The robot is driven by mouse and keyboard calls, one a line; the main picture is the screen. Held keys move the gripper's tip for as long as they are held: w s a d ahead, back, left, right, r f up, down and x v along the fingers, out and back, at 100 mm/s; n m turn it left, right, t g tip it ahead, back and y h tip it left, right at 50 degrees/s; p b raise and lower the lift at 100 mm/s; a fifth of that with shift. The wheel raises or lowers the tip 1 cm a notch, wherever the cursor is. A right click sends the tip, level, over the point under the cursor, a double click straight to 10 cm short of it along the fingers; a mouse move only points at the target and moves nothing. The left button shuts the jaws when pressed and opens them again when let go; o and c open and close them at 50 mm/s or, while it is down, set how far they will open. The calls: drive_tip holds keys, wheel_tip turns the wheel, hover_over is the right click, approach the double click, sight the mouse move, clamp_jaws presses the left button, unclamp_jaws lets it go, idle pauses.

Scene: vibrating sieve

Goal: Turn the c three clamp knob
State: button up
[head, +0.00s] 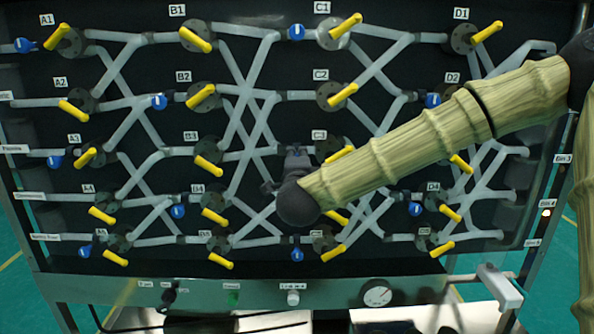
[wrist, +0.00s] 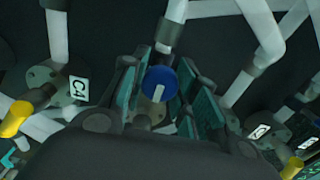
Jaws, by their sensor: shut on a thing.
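A round blue knob (wrist: 160,83) with a white bar mark sits between the two fingers of my gripper (wrist: 160,95) in the wrist view. The fingers are closed on it, one on each side. In the head view my gripper (head: 294,158) is at the panel, just left of the C3 label (head: 319,135) and its yellow handle (head: 338,155). The held knob is hidden there behind my gripper and wrist.
A dark panel carries white pipes and rows of yellow-handled valves. A yellow handle (wrist: 15,119) is left of my gripper in the wrist view, another (wrist: 291,167) at lower right. Other blue knobs, such as one by C1 (head: 296,32), are spread about. A gauge (head: 376,293) is below.

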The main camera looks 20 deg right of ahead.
drive_tip(key=shift+m+b, duration=0.75)
drive_tip(key=shift+m, duration=0.25)
drive_tip(key=o, duration=1)
drive_tip(key=shift+o, duration=0.2)
drive_tip(key=v, duration=1.2)
